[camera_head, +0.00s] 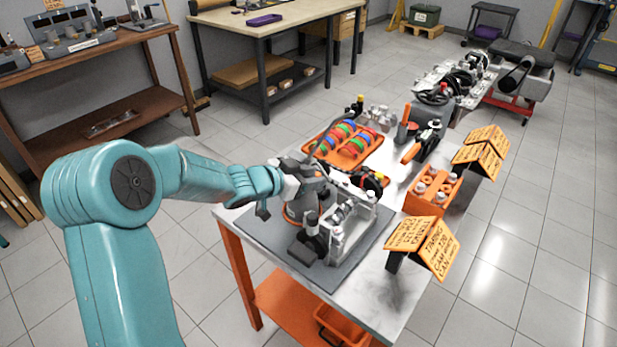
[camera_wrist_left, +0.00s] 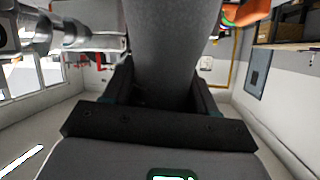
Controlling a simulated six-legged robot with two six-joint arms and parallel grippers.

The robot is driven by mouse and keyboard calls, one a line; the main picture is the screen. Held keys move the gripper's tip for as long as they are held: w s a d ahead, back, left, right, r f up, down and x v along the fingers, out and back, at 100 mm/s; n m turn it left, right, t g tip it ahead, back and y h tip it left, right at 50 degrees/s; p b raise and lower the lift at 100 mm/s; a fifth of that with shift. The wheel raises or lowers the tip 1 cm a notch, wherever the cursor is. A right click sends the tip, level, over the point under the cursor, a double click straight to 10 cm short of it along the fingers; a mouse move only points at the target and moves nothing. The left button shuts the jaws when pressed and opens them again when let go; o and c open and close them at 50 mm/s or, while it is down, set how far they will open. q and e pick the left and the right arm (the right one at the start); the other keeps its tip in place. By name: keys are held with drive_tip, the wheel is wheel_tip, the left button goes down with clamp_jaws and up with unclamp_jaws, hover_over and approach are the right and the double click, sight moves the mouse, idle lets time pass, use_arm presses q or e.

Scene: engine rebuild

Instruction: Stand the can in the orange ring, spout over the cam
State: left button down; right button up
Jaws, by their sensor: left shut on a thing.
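The dark grey can (camera_head: 303,203) stands about upright at the left side of the metal fixture (camera_head: 347,232) on the bench. My left gripper (camera_head: 302,180) is shut on it. In the left wrist view the can's grey body (camera_wrist_left: 175,45) fills the space between the two black fingers of the gripper (camera_wrist_left: 163,88). Orange (camera_head: 292,216) shows low around the can, probably the ring. I cannot tell whether the can rests in it or hangs just above. A thin curved spout seems to rise by the gripper. The cam is not clear, so the spout's place over it cannot be judged. My right gripper is not in view.
An orange tray of coloured rings (camera_head: 346,149) lies behind the fixture. An orange block with white-topped parts (camera_head: 432,190) and orange tent signs (camera_head: 424,240) stand to the right. The grey mat's front left (camera_head: 262,232) is bare.

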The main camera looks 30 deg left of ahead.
use_arm(q)
drive_tip(key=shift+r, duration=0.15)
drive_tip(key=shift+w, duration=0.1)
drive_tip(key=c, duration=0.6)
unclamp_jaws()
drive_tip(key=shift+f, duration=0.25)
drive_tip(key=shift+o, duration=1.3)
drive_tip(key=shift+r, duration=0.25)
drive_tip(key=p+v, duration=0.1)
drive_tip(key=v, duration=1.1)
